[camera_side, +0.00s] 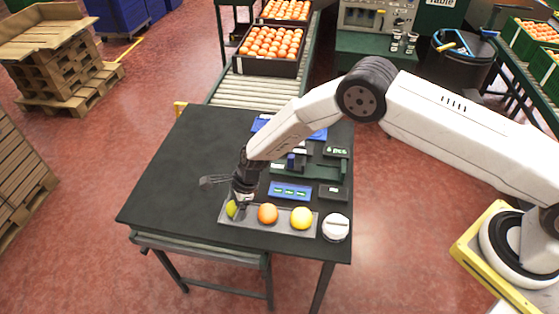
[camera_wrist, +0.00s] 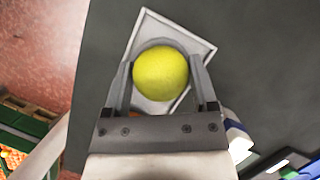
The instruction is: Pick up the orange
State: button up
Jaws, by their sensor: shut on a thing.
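A shallow grey tray (camera_side: 252,223) lies along the front of the black table. A yellow-green fruit (camera_side: 231,209) is at its left end, partly hidden by my gripper (camera_side: 240,203). An orange fruit (camera_side: 268,213) sits in the middle of the tray and a yellow fruit (camera_side: 301,218) sits to its right. In the wrist view my gripper (camera_wrist: 161,72) is shut on the yellow-green fruit (camera_wrist: 160,76), one finger on each side. The tray (camera_wrist: 205,48) shows behind that fruit. Whether the fruit still touches the tray is unclear.
A white round object (camera_side: 336,227) stands right of the tray. A blue panel (camera_side: 289,191) and dark devices (camera_side: 332,194) lie behind it. The left part of the black table (camera_side: 165,170) is clear. A conveyor (camera_side: 255,91) with crates of oranges (camera_side: 272,43) runs behind.

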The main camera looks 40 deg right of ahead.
jog(key=shift+r, duration=0.1)
jog(key=shift+r, duration=0.7)
jog(key=s+d+r, duration=0.3)
jog(key=s+r, duration=0.2)
jog(key=s, duration=0.1)
jog(key=s+d+r, duration=0.2)
jog(key=s+r, duration=0.4)
jog(key=shift+s+d+r, duration=0.2)
jog(key=shift+s+d, duration=0.2)
jog(key=shift+w, duration=0.1)
jog(key=w+d+f+m, duration=0.1)
jog(key=w+d+m, duration=0.1)
jog(key=d, duration=0.6)
jog(key=w+d+f+m+t, duration=0.1)
jog(key=w+d, duration=0.3)
jog(key=d, duration=0.4)
jog(key=w+d+f+m+t+h, duration=0.1)
jog(key=w+d+m, duration=0.2)
jog(key=d, duration=0.5)
jog(key=shift+d+f+m, duration=0.3)
jog(key=shift+d+f, duration=0.05)
jog(key=shift+d, duration=0.05)
